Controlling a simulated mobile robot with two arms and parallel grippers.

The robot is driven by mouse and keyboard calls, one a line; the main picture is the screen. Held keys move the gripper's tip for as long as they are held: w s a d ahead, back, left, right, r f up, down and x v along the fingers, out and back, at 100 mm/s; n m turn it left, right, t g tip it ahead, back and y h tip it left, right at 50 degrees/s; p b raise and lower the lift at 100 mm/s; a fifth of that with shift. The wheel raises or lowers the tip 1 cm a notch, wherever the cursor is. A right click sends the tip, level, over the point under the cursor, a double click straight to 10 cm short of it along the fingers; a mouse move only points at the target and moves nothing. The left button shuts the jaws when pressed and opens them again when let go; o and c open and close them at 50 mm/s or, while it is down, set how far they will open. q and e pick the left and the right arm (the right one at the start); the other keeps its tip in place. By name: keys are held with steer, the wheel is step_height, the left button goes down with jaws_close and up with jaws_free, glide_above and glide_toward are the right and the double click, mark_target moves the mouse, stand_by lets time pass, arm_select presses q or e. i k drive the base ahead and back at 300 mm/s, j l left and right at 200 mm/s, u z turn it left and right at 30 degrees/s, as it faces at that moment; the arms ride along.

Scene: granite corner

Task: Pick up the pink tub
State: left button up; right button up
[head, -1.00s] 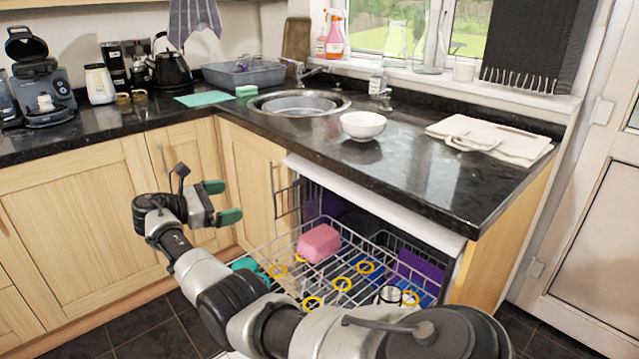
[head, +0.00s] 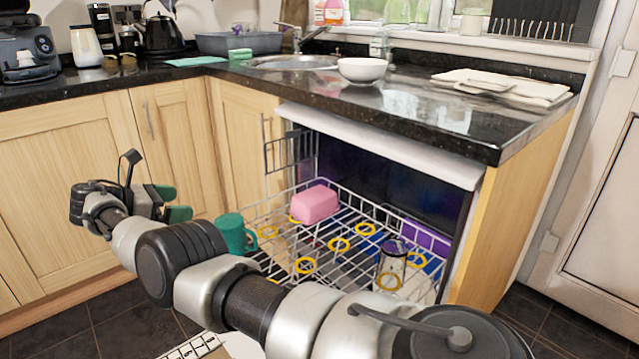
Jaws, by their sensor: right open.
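The pink tub (head: 315,204) is a small rounded block shape in the wire rack (head: 345,262) of the open dishwasher, towards the rack's far left part. My right gripper (head: 172,203) is at the left, in front of the wooden cupboard doors. Its green-padded fingers are apart with nothing seen between them. It is well to the left of the tub and not touching it. My left gripper is not in view.
A teal mug (head: 231,233) is at the rack's left side, between my gripper and the tub. A clear glass (head: 391,266) stands in the rack at the right, among several yellow rings. The black worktop (head: 420,112) overhangs the rack, with a white bowl (head: 362,70) on it.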

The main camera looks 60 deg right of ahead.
mark_target(310, 206)
steer(key=k+l, duration=0.1)
steer(key=l, duration=0.35)
steer(key=k+l, duration=0.1)
steer(key=l, duration=0.75)
steer(key=k, duration=0.05)
